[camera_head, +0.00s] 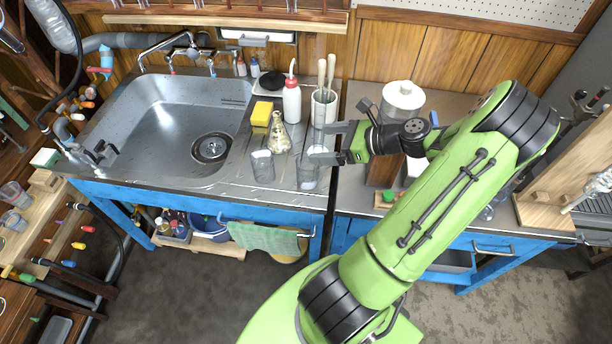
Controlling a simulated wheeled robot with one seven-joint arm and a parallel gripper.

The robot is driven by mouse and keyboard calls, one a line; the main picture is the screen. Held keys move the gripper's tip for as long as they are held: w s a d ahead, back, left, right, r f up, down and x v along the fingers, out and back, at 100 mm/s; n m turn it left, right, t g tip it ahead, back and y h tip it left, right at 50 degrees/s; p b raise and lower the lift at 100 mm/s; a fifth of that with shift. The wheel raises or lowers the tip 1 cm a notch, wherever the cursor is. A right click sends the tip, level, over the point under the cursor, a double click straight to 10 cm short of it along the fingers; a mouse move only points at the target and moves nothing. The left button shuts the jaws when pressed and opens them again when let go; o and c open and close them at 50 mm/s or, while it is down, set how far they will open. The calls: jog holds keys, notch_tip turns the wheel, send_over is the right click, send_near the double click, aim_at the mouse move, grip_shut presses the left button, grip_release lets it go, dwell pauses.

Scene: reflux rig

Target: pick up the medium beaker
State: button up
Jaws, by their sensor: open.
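Two clear glass beakers stand on the metal drainboard near its front edge: a left beaker (262,168) and a right beaker (308,175). I cannot tell for sure which is the medium one. My gripper (318,141) comes in from the right with its fingers pointing left. It is open, with no object clearly held between the fingers. It appears just above and behind the right beaker in the picture, and the lower finger overlaps the area at that beaker's rim. Whether it touches the beaker cannot be told.
An Erlenmeyer flask (280,138), a yellow sponge (261,114) and a white wash bottle (292,103) stand behind the beakers. A holder with long-handled tools (324,98) is behind my gripper. The sink (170,115) lies left.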

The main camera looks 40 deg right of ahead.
jog(key=b, duration=0.4)
send_near(301, 164)
jog(key=w+a, duration=0.1)
jog(key=a, duration=0.1)
jog(key=x, duration=0.2)
jog(key=b+x, duration=0.1)
jog(key=x, duration=0.4)
jog(key=shift+w+a+r+b, duration=0.1)
jog(key=shift+r+b, duration=0.3)
jog(key=shift+r, duration=0.1)
jog(key=c, duration=1.1)
jog(key=shift+o, duration=0.2)
notch_tip(301, 164, up, 10)
jog(key=p, duration=0.5)
